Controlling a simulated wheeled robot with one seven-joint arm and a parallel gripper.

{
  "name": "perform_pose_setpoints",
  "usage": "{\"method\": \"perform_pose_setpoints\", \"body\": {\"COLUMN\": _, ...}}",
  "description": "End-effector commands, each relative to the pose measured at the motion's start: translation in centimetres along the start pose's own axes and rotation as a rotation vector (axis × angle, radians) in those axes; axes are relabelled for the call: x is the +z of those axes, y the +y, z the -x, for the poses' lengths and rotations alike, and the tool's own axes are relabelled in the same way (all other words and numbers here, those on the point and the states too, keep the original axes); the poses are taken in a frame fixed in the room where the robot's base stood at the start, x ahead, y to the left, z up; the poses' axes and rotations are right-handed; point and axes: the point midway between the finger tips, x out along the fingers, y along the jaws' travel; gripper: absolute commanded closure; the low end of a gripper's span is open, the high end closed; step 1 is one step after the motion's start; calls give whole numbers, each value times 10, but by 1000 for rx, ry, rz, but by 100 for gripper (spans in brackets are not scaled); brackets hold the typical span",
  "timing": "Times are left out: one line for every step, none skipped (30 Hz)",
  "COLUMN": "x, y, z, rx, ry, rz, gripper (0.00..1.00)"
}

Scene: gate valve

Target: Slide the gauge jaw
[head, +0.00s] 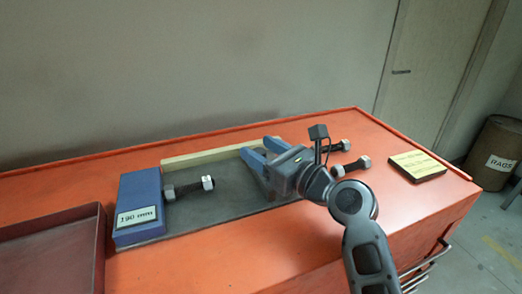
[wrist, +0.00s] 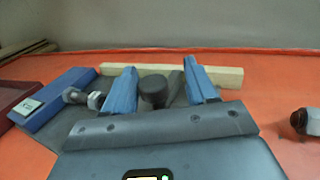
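The gauge is a dark grey plate (head: 215,208) with a blue end block (head: 140,205) at its left, labelled in mm; the block also shows in the wrist view (wrist: 55,95). My gripper (head: 260,148), with blue fingers, is over the plate's right end. In the wrist view my gripper (wrist: 160,76) is open, its fingers on either side of a dark round knob (wrist: 153,92), which seems to belong to the gauge jaw. Gaps show beside the knob, the left one narrow. In the head view my gripper mostly hides the jaw. A stud bolt (head: 188,189) lies by the blue block.
A pale bar (head: 200,156) runs along the plate's back edge. Two more studs (head: 335,147) (head: 351,167) lie right of my gripper. A red tray (head: 55,255) stands at left. The orange front strip is clear.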

Motion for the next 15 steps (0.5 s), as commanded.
{"method": "perform_pose_setpoints", "body": {"x": 0, "y": 1, "z": 0, "rx": 2, "ry": 0, "rz": 0, "gripper": 43}}
{"method": "perform_pose_setpoints", "body": {"x": 0, "y": 1, "z": 0, "rx": 2, "ry": 0, "rz": 0, "gripper": 43}}
{"method": "perform_pose_setpoints", "body": {"x": 0, "y": 2, "z": 0, "rx": 3, "ry": 0, "rz": 0, "gripper": 43}}
{"method": "perform_pose_setpoints", "body": {"x": 0, "y": 2, "z": 0, "rx": 3, "ry": 0, "rz": 0, "gripper": 43}}
{"method": "perform_pose_setpoints", "body": {"x": 0, "y": 2, "z": 2, "rx": 3, "ry": 0, "rz": 0, "gripper": 43}}
{"method": "perform_pose_setpoints", "body": {"x": 0, "y": 2, "z": 5, "rx": 3, "ry": 0, "rz": 0, "gripper": 43}}
{"method": "perform_pose_setpoints", "body": {"x": -1, "y": 2, "z": 8, "rx": 3, "ry": 0, "rz": -1, "gripper": 43}}
{"method": "perform_pose_setpoints", "body": {"x": -1, "y": 2, "z": 11, "rx": 3, "ry": 1, "rz": -1, "gripper": 43}}
{"method": "perform_pose_setpoints", "body": {"x": -1, "y": 1, "z": 17, "rx": 3, "ry": 0, "rz": 0, "gripper": 43}}
{"method": "perform_pose_setpoints", "body": {"x": -1, "y": 1, "z": 22, "rx": 2, "ry": 1, "rz": 0, "gripper": 43}}
{"method": "perform_pose_setpoints", "body": {"x": -2, "y": 1, "z": 27, "rx": 2, "ry": 1, "rz": 0, "gripper": 43}}
{"method": "perform_pose_setpoints", "body": {"x": -2, "y": 0, "z": 34, "rx": 0, "ry": 1, "rz": 0, "gripper": 43}}
{"method": "perform_pose_setpoints", "body": {"x": -2, "y": 0, "z": 39, "rx": 0, "ry": 1, "rz": 0, "gripper": 43}}
{"method": "perform_pose_setpoints", "body": {"x": -2, "y": 0, "z": 44, "rx": 0, "ry": 1, "rz": 1, "gripper": 43}}
{"method": "perform_pose_setpoints", "body": {"x": -2, "y": 0, "z": 50, "rx": 1, "ry": 2, "rz": 0, "gripper": 43}}
